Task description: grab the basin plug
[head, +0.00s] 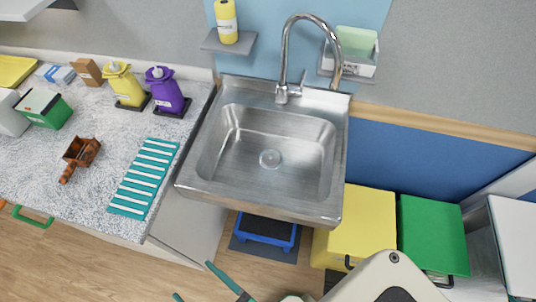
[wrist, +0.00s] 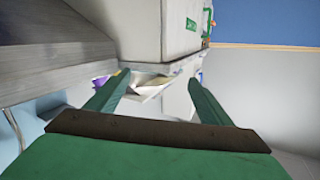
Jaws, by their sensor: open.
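A small round pale disc (head: 270,159) lies at the bottom of the steel sink basin (head: 212,150) in the head view. It looks like the basin plug seated at the drain, but it is too small to tell plug from drain. My gripper (head: 192,280) is at the bottom edge of the head view, in front of the sink and well apart from it. Its two green fingers are spread, with nothing between them.
A chrome faucet (head: 288,60) arches behind the basin. A speckled counter (head: 95,185) to the left holds a teal slatted mat (head: 146,178), a purple bottle (head: 165,92) and a yellow bottle (head: 124,86). Yellow (head: 362,220) and green (head: 432,235) bins stand right of the sink.

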